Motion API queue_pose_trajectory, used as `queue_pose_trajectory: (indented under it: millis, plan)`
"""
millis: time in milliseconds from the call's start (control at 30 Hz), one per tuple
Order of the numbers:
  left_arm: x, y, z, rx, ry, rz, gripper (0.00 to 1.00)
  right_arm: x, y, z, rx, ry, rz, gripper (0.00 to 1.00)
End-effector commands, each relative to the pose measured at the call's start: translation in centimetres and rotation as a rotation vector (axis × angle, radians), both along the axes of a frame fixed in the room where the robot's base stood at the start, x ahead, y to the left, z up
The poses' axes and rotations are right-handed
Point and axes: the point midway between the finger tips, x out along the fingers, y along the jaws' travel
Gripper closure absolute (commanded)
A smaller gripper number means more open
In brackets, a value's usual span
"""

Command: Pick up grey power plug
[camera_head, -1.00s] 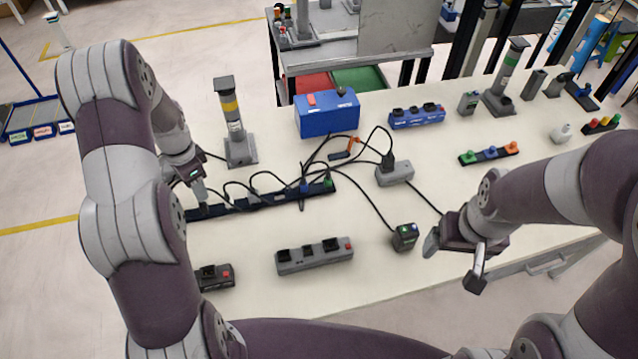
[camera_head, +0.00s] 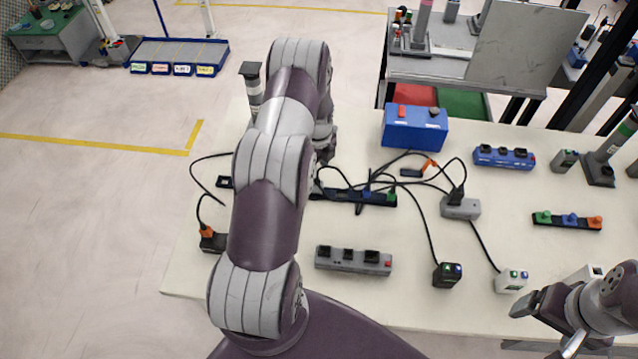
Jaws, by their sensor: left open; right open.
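I cannot make out a clearly grey power plug. A dark plug (camera_head: 457,196) stands upright in a grey socket box (camera_head: 460,210) right of centre, with cables around it. An orange plug (camera_head: 207,232) with a black cable is at a small black strip (camera_head: 213,243) at the table's left. A long black strip (camera_head: 350,195) lies mid-table, its left end near my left arm. My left gripper (camera_head: 318,178) is open, low by that end and mostly hidden behind my forearm. My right gripper (camera_head: 548,325) is open and empty by the front edge at lower right.
A grey power strip (camera_head: 353,261), a black box (camera_head: 447,275) and a white box (camera_head: 511,281) stand along the front. A blue box (camera_head: 415,127) and a blue strip (camera_head: 504,157) are behind. Cables cross mid-table. My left arm hides part of the left side.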

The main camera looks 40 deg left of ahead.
Motion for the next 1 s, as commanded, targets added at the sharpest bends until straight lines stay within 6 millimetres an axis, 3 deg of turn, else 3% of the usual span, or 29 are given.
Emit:
queue_pose_trajectory:
  millis: [33,100,233,433,467,500,600,1000]
  plan:
    - [-0.3,-0.3,-0.3,-0.003,0.006,0.0,0.57,0.0,0.0,1.5,0.0,-0.001,0.0,0.13]
    - [-0.5,-0.5,-1.7,-0.002,0.004,0.0,0.57,0.0,0.0,2.2,0.0,-0.001,0.0,0.13]
    - [-0.4,-0.4,-3.7,0.0,0.002,0.001,0.57,0.0,0.0,2.3,0.0,-0.001,0.0,0.13]
    - [-0.4,-0.4,-4.0,0.0,0.0,0.001,0.57,0.0,0.0,2.1,0.0,0.0,0.0,0.13]
    - [-0.4,-0.4,-4.0,0.0,0.001,0.001,0.6,0.0,0.0,2.1,0.0,0.0,0.0,0.13]
    - [-0.4,-0.4,-4.0,0.0,0.001,0.001,0.73,0.0,0.0,2.1,0.0,-0.001,0.0,0.13]
    - [-0.4,-0.4,-4.0,0.0,0.001,0.001,1.0,0.0,0.0,2.1,0.0,0.0,0.0,0.13]
    - [-0.3,-0.4,-3.6,0.001,-0.001,0.001,1.0,0.0,0.0,1.8,0.0,-0.001,0.0,0.13]
